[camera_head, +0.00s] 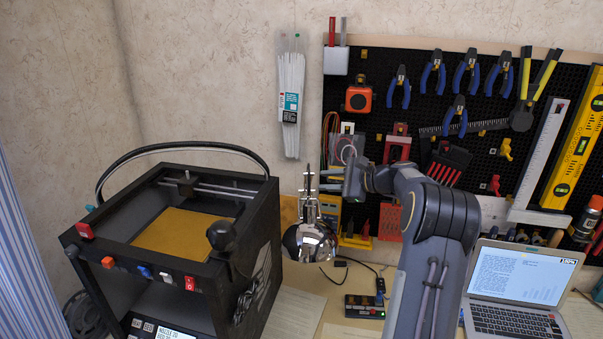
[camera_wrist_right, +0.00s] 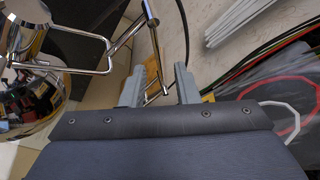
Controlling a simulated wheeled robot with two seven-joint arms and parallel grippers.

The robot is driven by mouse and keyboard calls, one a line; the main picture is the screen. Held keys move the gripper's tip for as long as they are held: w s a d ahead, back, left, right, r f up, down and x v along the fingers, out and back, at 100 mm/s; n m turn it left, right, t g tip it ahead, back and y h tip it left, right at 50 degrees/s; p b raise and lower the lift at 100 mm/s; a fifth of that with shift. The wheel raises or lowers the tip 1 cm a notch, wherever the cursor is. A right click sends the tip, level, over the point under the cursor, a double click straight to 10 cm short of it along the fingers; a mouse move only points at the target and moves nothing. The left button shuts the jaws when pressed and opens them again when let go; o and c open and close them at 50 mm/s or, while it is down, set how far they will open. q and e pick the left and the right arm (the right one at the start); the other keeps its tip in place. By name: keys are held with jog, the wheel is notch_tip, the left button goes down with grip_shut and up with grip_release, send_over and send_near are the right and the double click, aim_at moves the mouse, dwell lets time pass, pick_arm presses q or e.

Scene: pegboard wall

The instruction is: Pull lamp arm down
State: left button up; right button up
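The lamp has a shiny chrome head (camera_head: 310,242) hanging low beside the 3D printer, with a thin metal lamp arm (camera_head: 308,190) rising above it. In the right wrist view the chrome lamp head (camera_wrist_right: 22,85) is at the left edge, and the jointed lamp arm rods (camera_wrist_right: 92,40) run from it toward my fingers. My right gripper (camera_head: 326,180) reaches in from the right, at the lamp arm. Its two grey fingers (camera_wrist_right: 160,85) are apart, with a thin chrome rod showing in the gap. I cannot tell if they touch it. My left gripper is out of view.
A black 3D printer (camera_head: 256,215) stands on the left, close to the lamp. The pegboard (camera_head: 390,75) with pliers and other tools is behind my right arm. An open laptop (camera_head: 520,287) sits at the right. A small black device (camera_head: 364,306) lies on the desk below.

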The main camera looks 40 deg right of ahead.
jog(key=p+x, duration=0.1)
jog(key=x, duration=0.1)
jog(key=p+x, duration=0.1)
jog(key=x, duration=0.2)
jog(key=shift+a+r, duration=0.1)
jog(key=shift+a, duration=0.25)
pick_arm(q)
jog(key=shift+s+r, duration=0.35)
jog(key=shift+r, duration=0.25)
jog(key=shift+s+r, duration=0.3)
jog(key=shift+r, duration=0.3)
pick_arm(e)
jog(key=shift+w, duration=0.1)
grip_shut()
